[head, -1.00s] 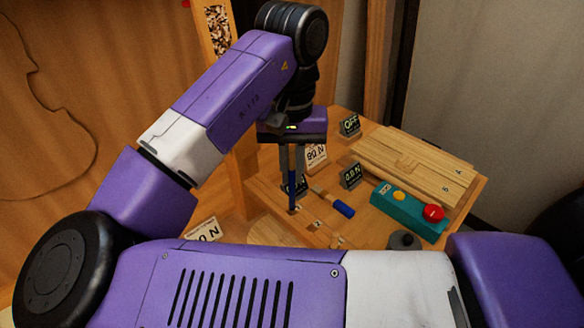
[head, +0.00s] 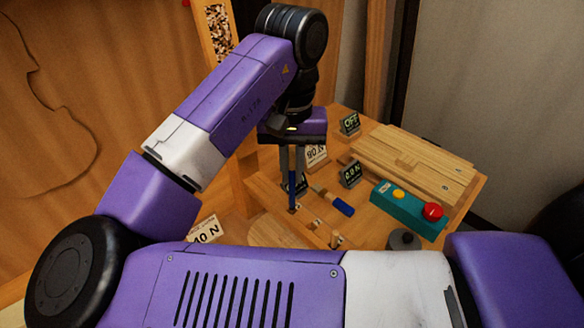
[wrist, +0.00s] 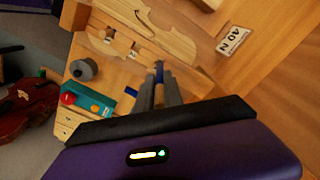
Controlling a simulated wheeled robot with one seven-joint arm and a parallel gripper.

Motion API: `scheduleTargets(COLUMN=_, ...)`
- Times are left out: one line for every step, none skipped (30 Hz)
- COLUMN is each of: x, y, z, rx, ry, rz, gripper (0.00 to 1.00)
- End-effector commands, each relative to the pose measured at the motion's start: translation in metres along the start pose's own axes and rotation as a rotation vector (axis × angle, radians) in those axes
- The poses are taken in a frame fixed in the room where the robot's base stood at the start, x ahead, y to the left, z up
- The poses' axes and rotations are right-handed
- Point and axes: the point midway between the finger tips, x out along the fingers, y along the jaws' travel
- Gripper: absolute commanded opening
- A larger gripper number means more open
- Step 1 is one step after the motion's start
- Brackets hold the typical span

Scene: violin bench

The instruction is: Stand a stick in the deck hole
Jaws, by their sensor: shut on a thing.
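My gripper (head: 292,180) points down over the wooden bench in the head view and is shut on a blue upright stick (head: 292,190). The stick's low end meets, or is very near, the wooden deck, and I cannot tell whether it is in a hole. In the wrist view the grey fingers (wrist: 160,93) flank the stick's blue part (wrist: 159,70). A second stick with a blue handle and pale wooden end (head: 335,203) lies to the right of the gripper. The deck hole itself is not clear in either view.
A teal box (head: 409,209) with red and yellow buttons stands to the right. Behind it are stacked wooden boards (head: 415,165) and small display signs (head: 350,173). A grey round knob (head: 403,239) and short wooden pegs (head: 336,240) are near the front. A violin (wrist: 25,105) shows in the wrist view.

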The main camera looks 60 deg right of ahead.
Motion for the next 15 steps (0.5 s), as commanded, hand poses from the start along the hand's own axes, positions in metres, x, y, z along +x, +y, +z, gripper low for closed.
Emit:
scheduleTargets(x=0.002, y=0.0, z=0.0, rx=0.0, ry=0.0, rz=0.0, gripper=0.0)
scheduleTargets(x=0.003, y=0.0, z=0.0, rx=0.0, ry=0.0, rz=0.0, gripper=0.0)
scheduleTargets(x=0.004, y=0.0, z=0.0, rx=0.0, ry=0.0, rz=0.0, gripper=0.0)
scheduleTargets(x=0.004, y=0.0, z=0.0, rx=0.0, ry=0.0, rz=0.0, gripper=0.0)
scheduleTargets(x=0.005, y=0.0, z=0.0, rx=0.0, ry=0.0, rz=0.0, gripper=0.0)
scheduleTargets(x=0.006, y=0.0, z=0.0, rx=0.0, ry=0.0, rz=0.0, gripper=0.0)
scheduleTargets(x=0.006, y=0.0, z=0.0, rx=0.0, ry=0.0, rz=0.0, gripper=0.0)
scheduleTargets(x=0.007, y=0.0, z=0.0, rx=0.0, ry=0.0, rz=0.0, gripper=0.0)
scheduleTargets(x=0.008, y=0.0, z=0.0, rx=0.0, ry=0.0, rz=0.0, gripper=0.0)
scheduleTargets(x=0.009, y=0.0, z=0.0, rx=0.0, ry=0.0, rz=0.0, gripper=0.0)
scheduleTargets(x=0.009, y=0.0, z=0.0, rx=0.0, ry=0.0, rz=-0.001, gripper=0.0)
scheduleTargets(x=0.01, y=0.0, z=0.0, rx=0.0, ry=0.0, rz=-0.001, gripper=0.0)
scheduleTargets(x=0.011, y=0.0, z=0.0, rx=0.0, ry=0.0, rz=-0.001, gripper=0.0)
scheduleTargets(x=0.012, y=0.0, z=0.0, rx=0.0, ry=0.0, rz=-0.001, gripper=0.0)
scheduleTargets(x=0.013, y=0.0, z=0.0, rx=0.0, ry=0.0, rz=-0.001, gripper=0.0)
